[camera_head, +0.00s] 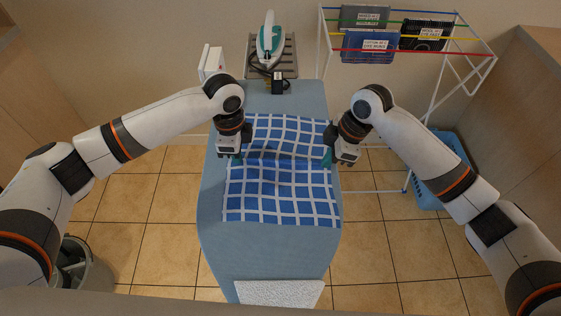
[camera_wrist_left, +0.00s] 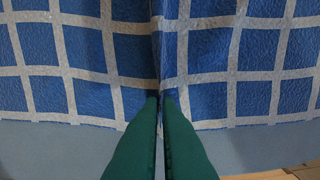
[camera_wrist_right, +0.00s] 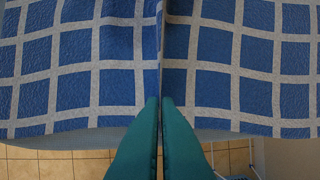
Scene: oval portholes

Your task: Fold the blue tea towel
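The blue tea towel (camera_head: 282,192), with a white grid, lies spread on the light blue ironing board (camera_head: 268,255). Its middle is creased between my grippers. My left gripper (camera_head: 237,158) is at the towel's left edge and my right gripper (camera_head: 328,158) at its right edge. In the left wrist view the green fingertips (camera_wrist_left: 160,97) are together on a pinched ridge of the towel (camera_wrist_left: 85,50). In the right wrist view the fingertips (camera_wrist_right: 161,101) are also closed on a pinched ridge of the towel (camera_wrist_right: 225,55). The cloth inside the fingers is hidden.
An iron (camera_head: 270,40) stands on a rack at the board's far end. A blue basket (camera_head: 437,185) and a grey bin (camera_head: 85,270) stand on the floor. The board's near part is clear.

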